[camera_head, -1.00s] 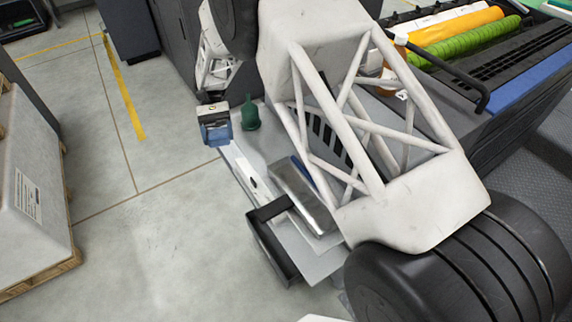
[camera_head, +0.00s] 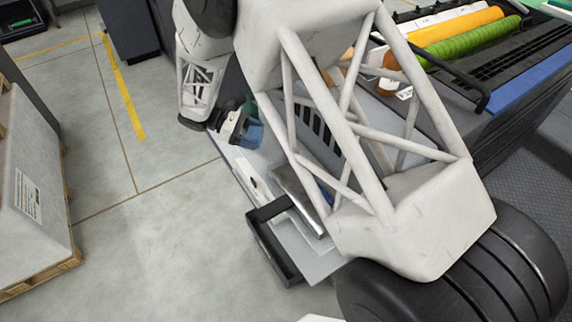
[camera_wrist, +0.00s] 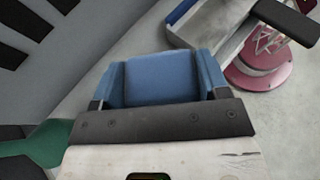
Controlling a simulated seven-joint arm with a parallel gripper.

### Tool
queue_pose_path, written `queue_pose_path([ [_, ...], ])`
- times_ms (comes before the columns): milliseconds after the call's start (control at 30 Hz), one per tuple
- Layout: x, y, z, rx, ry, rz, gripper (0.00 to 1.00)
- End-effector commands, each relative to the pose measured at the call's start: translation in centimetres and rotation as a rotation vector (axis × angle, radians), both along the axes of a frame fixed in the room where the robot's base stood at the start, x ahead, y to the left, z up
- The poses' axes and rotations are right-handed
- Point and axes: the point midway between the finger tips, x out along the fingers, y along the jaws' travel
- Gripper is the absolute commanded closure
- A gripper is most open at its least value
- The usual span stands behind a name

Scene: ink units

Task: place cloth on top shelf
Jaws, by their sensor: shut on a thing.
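My gripper (camera_head: 234,128) is in the upper middle of the head view, above the far end of a grey shelf surface (camera_head: 318,264). It is shut on a blue folded cloth (camera_head: 252,134). In the wrist view, the cloth (camera_wrist: 160,78) spans the space between the two fingers and hangs beyond the dark gripper edge. My arm links hide much of the shelf in the head view. The frames do not clearly show whether this surface is the top shelf.
A green funnel-like item (camera_wrist: 40,143) is close beside my gripper. On the shelf are a white tool (camera_head: 254,180) and a metal tray (camera_head: 300,198); a black open bin (camera_head: 270,245) hangs at its near edge. A machine with coloured rolls (camera_head: 470,40) stands right.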

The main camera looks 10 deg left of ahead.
Motion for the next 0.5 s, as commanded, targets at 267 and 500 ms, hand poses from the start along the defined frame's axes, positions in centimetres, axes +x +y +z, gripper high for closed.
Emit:
queue_pose_path([
  [267, 2.3, -2.2, 1.1, 0.000, 0.000, 0.327, 0.54],
  [500, 4.4, -3.1, 2.3, 0.000, 0.000, 0.578, 0.54],
])
